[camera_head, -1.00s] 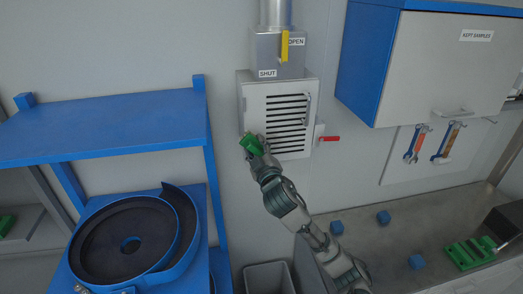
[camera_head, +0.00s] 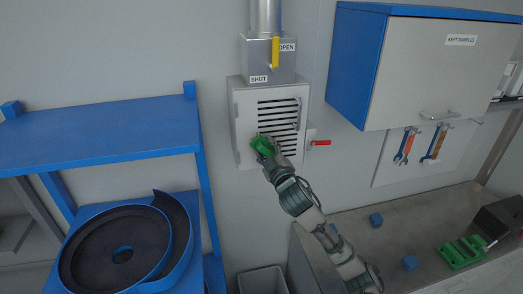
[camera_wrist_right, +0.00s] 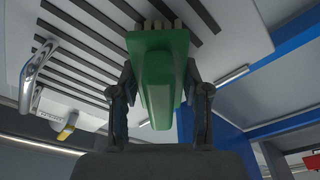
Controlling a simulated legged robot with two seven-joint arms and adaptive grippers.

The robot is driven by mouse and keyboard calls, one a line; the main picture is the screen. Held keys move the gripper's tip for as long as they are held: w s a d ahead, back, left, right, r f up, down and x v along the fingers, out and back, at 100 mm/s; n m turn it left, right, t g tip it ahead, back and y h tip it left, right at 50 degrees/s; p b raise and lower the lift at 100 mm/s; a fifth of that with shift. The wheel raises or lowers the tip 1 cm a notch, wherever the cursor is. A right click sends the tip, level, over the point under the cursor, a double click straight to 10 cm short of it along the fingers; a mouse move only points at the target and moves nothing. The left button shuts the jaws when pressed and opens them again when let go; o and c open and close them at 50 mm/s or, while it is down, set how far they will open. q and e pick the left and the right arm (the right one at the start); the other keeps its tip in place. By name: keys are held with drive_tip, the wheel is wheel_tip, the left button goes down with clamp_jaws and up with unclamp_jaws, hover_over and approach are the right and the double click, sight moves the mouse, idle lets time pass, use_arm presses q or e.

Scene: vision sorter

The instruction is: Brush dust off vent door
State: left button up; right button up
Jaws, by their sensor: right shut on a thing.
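The vent door (camera_head: 244,112) is a pale panel with dark horizontal slots, on a box on the wall. It looks closed. My right gripper (camera_head: 266,150) is at the lower left part of the door, shut on a green brush (camera_head: 261,145). In the right wrist view the brush (camera_wrist_right: 158,75) sits between both fingers of the gripper (camera_wrist_right: 160,95), with pale bristle tufts (camera_wrist_right: 165,25) at its far end by the slots. Whether the bristles touch the door is hard to tell. Dust is too small to make out. My left gripper is not in view.
A yellow lever (camera_head: 275,50) is on the duct box above, between OPEN and SHUT labels. A red handle (camera_head: 320,143) sticks out right of the vent. A blue cabinet (camera_head: 355,65) hangs at right, a blue shelf (camera_head: 100,140) stands at left. The bench (camera_head: 400,225) holds blue cubes.

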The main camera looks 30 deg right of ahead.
drive_tip(key=shift+s+d, duration=0.25)
drive_tip(key=shift+d, duration=0.55)
drive_tip(key=d, duration=0.2)
drive_tip(key=s+d, duration=0.1)
drive_tip(key=d, duration=0.1)
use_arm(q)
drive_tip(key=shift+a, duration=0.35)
use_arm(e)
drive_tip(key=shift+a, duration=0.15)
drive_tip(key=shift+s+a, duration=0.1)
drive_tip(key=shift+s, duration=0.1)
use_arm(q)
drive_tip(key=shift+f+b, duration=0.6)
use_arm(e)
approach(279, 140)
drive_tip(key=shift+w+a+r, duration=0.3)
drive_tip(key=shift+w, duration=0.25)
